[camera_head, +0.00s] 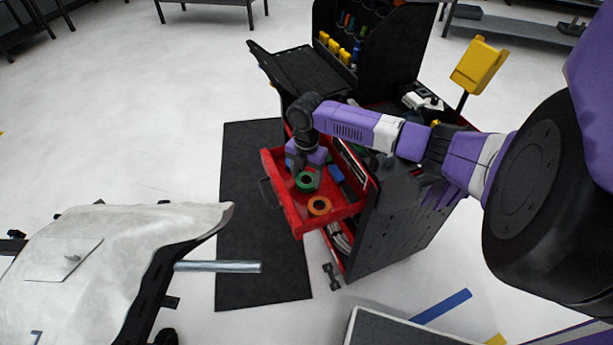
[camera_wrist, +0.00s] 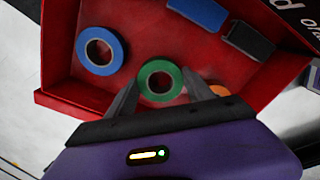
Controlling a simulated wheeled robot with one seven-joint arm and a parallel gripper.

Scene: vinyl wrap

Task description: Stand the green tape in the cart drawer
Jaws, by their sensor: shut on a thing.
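The green tape (camera_head: 307,181) is a roll inside the open red drawer (camera_head: 286,207) of the tool cart. In the wrist view the green tape (camera_wrist: 160,66) sits between the two dark fingers of my gripper (camera_wrist: 162,92), its round face and hole toward the camera. My gripper (camera_head: 307,171) is shut on it, low in the drawer. I cannot tell whether the roll touches the drawer floor. In the wrist view the red drawer (camera_wrist: 200,52) lies behind and around the tape.
An orange tape roll (camera_head: 319,206) lies near the drawer's front right corner. A blue tape roll (camera_wrist: 101,51), a blue block (camera_wrist: 197,14) and a dark block (camera_wrist: 248,40) also lie in the drawer. The cart (camera_head: 385,235) has a black perforated side. A white covered panel (camera_head: 120,250) stands at left.

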